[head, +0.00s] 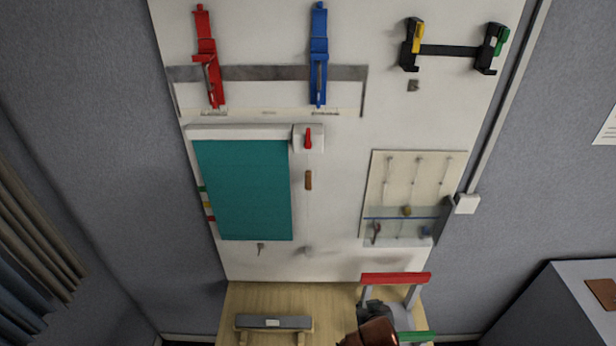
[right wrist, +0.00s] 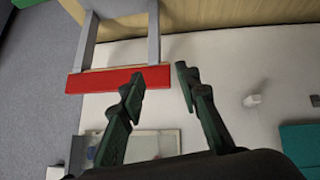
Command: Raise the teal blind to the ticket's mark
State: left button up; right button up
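The teal blind (head: 243,190) hangs lowered from a white head box (head: 238,132) on the white board. A red lever (head: 308,138) sits on a white block at the box's right end. Below it a brown cord handle (head: 308,180) hangs on a thin cord. Green, yellow and red marks (head: 208,206) show along the blind's left edge. A small pale label, too small to read, is on a grey block (head: 272,322); I cannot tell if it is the ticket. My right gripper (right wrist: 160,72) is open and empty, away from the blind (right wrist: 300,142). My left gripper is out of view.
A stand with a red bar (head: 396,279) is beside my right gripper on the wooden shelf (head: 335,295); the bar (right wrist: 113,80) is close in the wrist view. Red (head: 208,60) and blue (head: 318,55) latches, a black-handled bar (head: 450,50) and a clear-fronted panel (head: 415,180) are on the board.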

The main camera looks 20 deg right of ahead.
jog(key=w+a+r+t, duration=0.2)
jog(key=w+r, duration=0.4)
jog(key=m+t+h, duration=0.3)
jog(key=t+h, duration=0.1)
jog(key=t, duration=0.3)
send_near(308, 182)
jog(key=x, duration=0.4)
jog(key=p+x, duration=0.2)
jog(key=x, duration=0.3)
jog(key=shift+w+d+p, duration=0.1)
jog(key=shift+w+p, duration=0.25)
jog(key=shift+w, duration=0.05)
jog(key=shift+w+d, duration=0.2)
jog(key=shift+w, duration=0.3)
jog(key=shift+c, duration=0.5)
grip_shut()
jog(key=shift+f, duration=0.1)
